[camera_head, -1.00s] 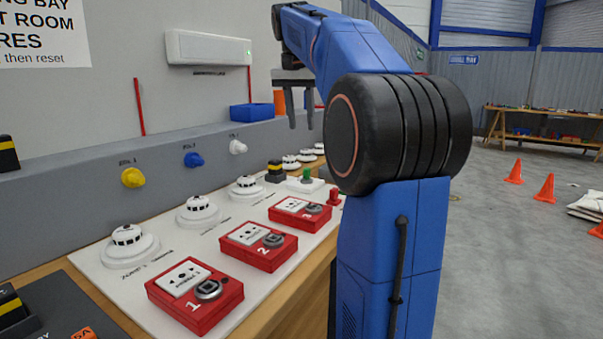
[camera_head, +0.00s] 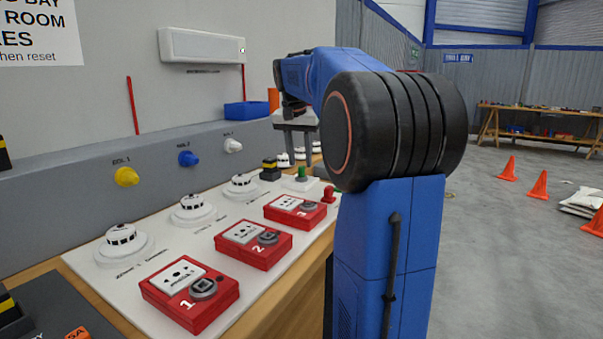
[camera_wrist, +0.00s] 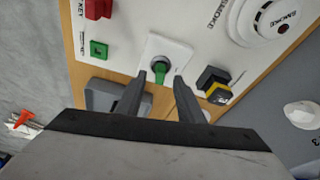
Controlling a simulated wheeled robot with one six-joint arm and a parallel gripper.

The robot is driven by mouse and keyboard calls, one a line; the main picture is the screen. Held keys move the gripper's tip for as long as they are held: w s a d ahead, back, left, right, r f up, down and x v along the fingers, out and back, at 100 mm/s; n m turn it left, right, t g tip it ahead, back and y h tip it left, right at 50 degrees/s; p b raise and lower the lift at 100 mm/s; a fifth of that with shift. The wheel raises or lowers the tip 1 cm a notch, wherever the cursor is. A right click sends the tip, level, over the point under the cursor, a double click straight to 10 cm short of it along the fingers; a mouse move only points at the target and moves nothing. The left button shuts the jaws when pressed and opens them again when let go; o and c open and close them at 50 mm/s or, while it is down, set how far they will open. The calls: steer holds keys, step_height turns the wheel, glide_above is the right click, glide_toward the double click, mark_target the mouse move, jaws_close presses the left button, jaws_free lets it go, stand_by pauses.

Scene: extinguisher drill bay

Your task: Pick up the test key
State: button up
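A green-headed piece, which looks like the test key (camera_head: 301,173), stands upright on a small white plate on the bench panel. It also shows in the wrist view (camera_wrist: 158,73), set in its white plate (camera_wrist: 172,50). My gripper (camera_head: 298,148) points down above it, fingers apart and empty. In the wrist view the fingertips (camera_wrist: 160,78) lie on either side of the green head. A gap above it shows in the head view; I cannot tell whether the fingers reach its height.
A black-and-yellow block (camera_wrist: 215,88) stands close right of the fingers in the wrist view. A green square piece (camera_wrist: 98,50) and a red piece (camera_wrist: 97,8) are at left. Red call boxes (camera_head: 253,243) and white detectors (camera_head: 193,212) line the panel. The wall (camera_head: 150,170) runs behind.

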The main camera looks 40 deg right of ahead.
mark_target(301, 173)
steer(key=shift+x, duration=1.45)
jaws_close()
